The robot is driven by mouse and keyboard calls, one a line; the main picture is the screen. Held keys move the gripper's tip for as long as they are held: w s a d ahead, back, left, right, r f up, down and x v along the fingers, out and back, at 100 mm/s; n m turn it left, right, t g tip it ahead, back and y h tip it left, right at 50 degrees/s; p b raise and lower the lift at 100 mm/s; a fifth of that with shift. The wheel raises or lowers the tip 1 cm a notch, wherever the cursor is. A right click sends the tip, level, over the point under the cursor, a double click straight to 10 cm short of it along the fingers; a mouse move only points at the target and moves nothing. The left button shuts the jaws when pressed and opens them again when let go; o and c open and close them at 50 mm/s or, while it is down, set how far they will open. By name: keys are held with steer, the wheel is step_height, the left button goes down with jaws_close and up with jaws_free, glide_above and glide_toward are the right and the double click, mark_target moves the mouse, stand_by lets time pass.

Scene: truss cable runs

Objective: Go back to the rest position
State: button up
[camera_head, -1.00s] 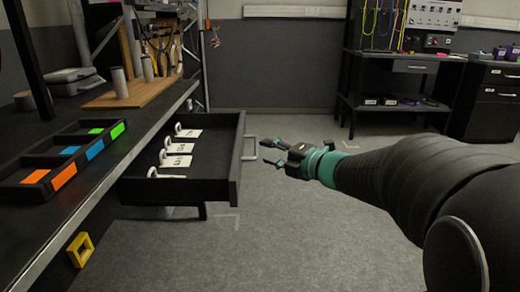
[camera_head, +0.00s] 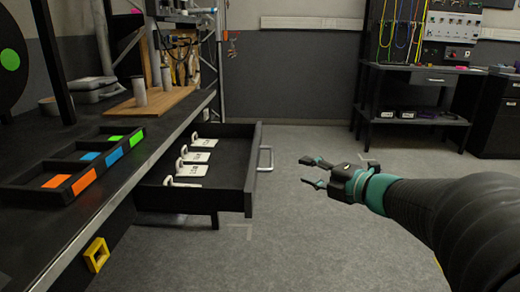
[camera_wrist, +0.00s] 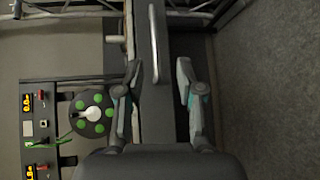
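My gripper (camera_head: 316,172) is at the end of my outstretched arm, in the middle of the head view. Its two fingers are apart with nothing between them. It is to the right of the open drawer (camera_head: 249,195) and clear of the drawer's handle (camera_head: 265,159). In the wrist view, my gripper (camera_wrist: 155,75) also shows its fingers spread, with the drawer handle (camera_wrist: 153,43) beyond them. The drawer holds several white labelled tags (camera_head: 196,157) lying in a row.
A workbench (camera_head: 165,150) runs along the left, with a tray of orange, blue and green compartments (camera_head: 60,181). A yellow square bracket (camera_head: 96,254) is on its side. A shelf unit with cables (camera_head: 414,95) stands at the back right. The grey floor between is clear.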

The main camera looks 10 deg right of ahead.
steer(key=w+d+f+m+h, duration=0.2)
steer(key=d+f+m+h, duration=0.2)
steer(key=d+m+h, duration=0.65)
steer(key=s+d+f+m+g+h, duration=0.35)
steer(key=s+d+m, duration=0.25)
steer(key=s+m, duration=0.3)
steer(key=s+a+f+m+g+y+p, duration=0.25)
steer(key=s+a+m+g, duration=0.25)
steer(key=s+a+m, duration=0.4)
steer(key=s+a+r+n+y+p, duration=0.2)
steer(key=s+a, duration=0.5)
steer(key=a, duration=0.4)
steer(key=shift+s+r+n+y, duration=0.2)
steer(key=shift+r+n+y, duration=0.25)
steer(key=shift+r, duration=0.15)
